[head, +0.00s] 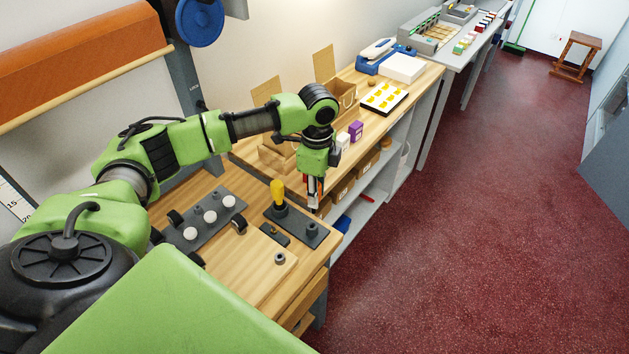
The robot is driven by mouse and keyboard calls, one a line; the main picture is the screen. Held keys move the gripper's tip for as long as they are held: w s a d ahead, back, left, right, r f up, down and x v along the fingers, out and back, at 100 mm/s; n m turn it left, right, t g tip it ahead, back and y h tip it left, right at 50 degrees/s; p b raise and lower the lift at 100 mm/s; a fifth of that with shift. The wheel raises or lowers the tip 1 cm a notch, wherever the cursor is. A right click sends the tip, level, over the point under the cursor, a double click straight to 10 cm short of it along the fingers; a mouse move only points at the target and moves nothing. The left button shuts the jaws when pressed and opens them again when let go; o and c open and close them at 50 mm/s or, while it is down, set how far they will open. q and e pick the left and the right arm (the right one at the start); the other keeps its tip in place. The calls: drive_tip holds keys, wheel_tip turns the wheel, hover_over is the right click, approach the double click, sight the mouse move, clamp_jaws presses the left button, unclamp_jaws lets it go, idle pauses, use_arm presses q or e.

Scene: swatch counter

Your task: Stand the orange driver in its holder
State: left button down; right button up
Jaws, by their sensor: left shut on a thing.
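My left gripper (315,188) points down over the wooden bench, near the right edge. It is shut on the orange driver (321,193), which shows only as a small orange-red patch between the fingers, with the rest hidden. The holder is a dark plate (297,226) just below and in front of the gripper. A yellow-handled driver (278,192) stands upright in its left socket. The right socket (312,228) has nothing standing in it. The held driver appears above and behind that socket; its exact tip position is too small to tell. My right gripper is out of view.
A dark rack with white round knobs (210,216) lies left of the holder. A pale board (252,262) with a small grey ring (280,258) is in front. A purple box (355,130) and wooden bins stand behind. Red floor lies right of the bench edge.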

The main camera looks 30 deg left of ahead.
use_arm(q)
drive_tip(key=shift+w+a+f, duration=0.1)
drive_tip(key=shift+w+a, duration=0.05)
drive_tip(key=shift+a, duration=0.2)
wheel_tip(320, 180, down, 5)
drive_tip(key=b, duration=0.4)
drive_tip(key=shift+r+b, duration=0.2)
drive_tip(key=shift+b, duration=0.1)
drive_tip(key=shift+f+m, duration=0.3)
drive_tip(key=shift+f, duration=0.4)
drive_tip(key=shift+p, duration=0.55)
